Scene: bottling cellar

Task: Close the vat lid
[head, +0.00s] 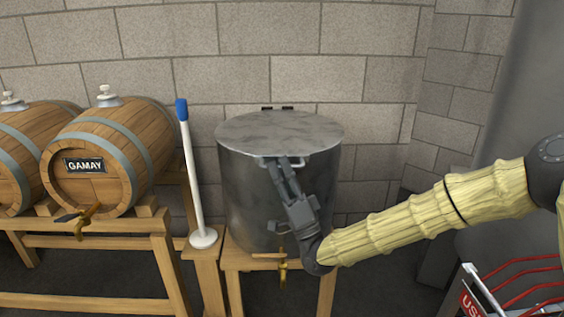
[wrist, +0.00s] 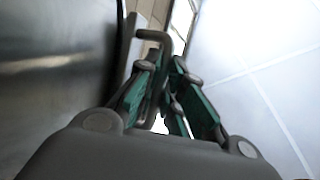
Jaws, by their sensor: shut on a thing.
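The steel vat (head: 238,195) stands on a wooden stand in the middle of the head view. Its round grey lid (head: 280,130) lies flat across the top, with no gap visible at the front rim. Two dark hinges (head: 277,108) show at the back. A handle (head: 302,164) sticks out at the front edge; it also shows as a bent grey bar in the wrist view (wrist: 150,35). My gripper (head: 278,160) reaches up from below in front of the vat and is shut on the handle. In the wrist view, the green-padded fingers (wrist: 165,75) close around the bar, partly hiding it.
A white post with a blue tip (head: 196,170) stands close left of the vat. Further left, a Gamay barrel (head: 105,150) rests on a wooden rack. A brass tap (head: 283,272) hangs below the gripper. A red-and-white rack (head: 510,295) stands at lower right.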

